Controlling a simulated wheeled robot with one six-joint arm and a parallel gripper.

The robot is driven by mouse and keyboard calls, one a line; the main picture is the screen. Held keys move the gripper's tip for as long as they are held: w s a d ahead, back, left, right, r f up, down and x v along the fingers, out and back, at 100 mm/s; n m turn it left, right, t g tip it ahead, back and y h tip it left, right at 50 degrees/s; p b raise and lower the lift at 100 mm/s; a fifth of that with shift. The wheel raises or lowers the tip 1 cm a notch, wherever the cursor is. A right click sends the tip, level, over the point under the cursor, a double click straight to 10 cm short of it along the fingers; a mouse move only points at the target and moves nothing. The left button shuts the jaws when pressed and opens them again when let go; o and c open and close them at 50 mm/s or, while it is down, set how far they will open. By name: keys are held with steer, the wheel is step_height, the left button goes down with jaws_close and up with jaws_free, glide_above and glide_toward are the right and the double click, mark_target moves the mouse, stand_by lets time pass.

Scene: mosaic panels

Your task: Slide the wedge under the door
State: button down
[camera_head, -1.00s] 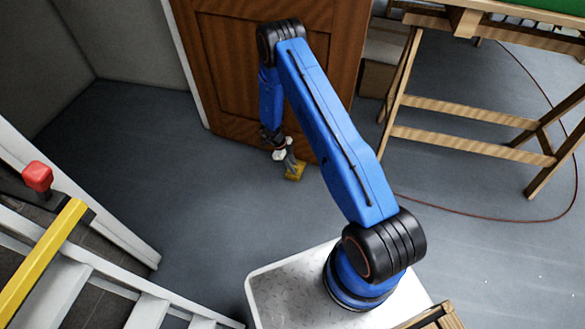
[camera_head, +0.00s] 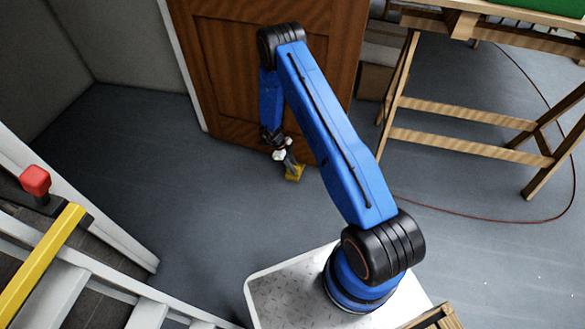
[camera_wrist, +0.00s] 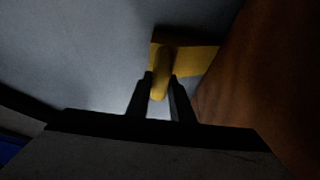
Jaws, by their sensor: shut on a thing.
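The yellow wedge (camera_head: 294,174) is at floor level by the bottom edge of the brown wooden door (camera_head: 230,62). In the wrist view the wedge (camera_wrist: 190,58) has an upright rib or grip, and my gripper (camera_wrist: 162,84) is shut on it from both sides. The wedge's flat part reaches right, close to the door (camera_wrist: 245,75). I cannot tell whether its tip is beneath the door. In the head view my gripper (camera_head: 287,160) is low in front of the door, partly hidden by its own wrist.
A wooden trestle table (camera_head: 470,115) stands at the right, with a thin cable (camera_head: 470,217) on the floor. A ladder (camera_head: 60,270) with a yellow bar is at the lower left. A box (camera_head: 375,80) is behind the door. The grey floor (camera_head: 190,215) between is clear.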

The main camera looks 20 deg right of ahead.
steer(key=shift+w, duration=0.1)
steer(key=c, duration=1.5)
jaws_free()
steer(key=shift+s+d+r+v, duration=0.25)
steer(key=shift+s+d+v, duration=0.15)
steer(key=shift+v, duration=3.85)
steer(key=shift+s+d+r+v, duration=0.3)
steer(key=shift+d+v, duration=0.15)
steer(key=shift+v, duration=3.85)
steer(key=shift+s+d+r+v, duration=0.2)
steer(key=shift+s+d+v, duration=0.2)
steer(key=shift+v, duration=3.85)
steer(key=shift+s, duration=0.1)
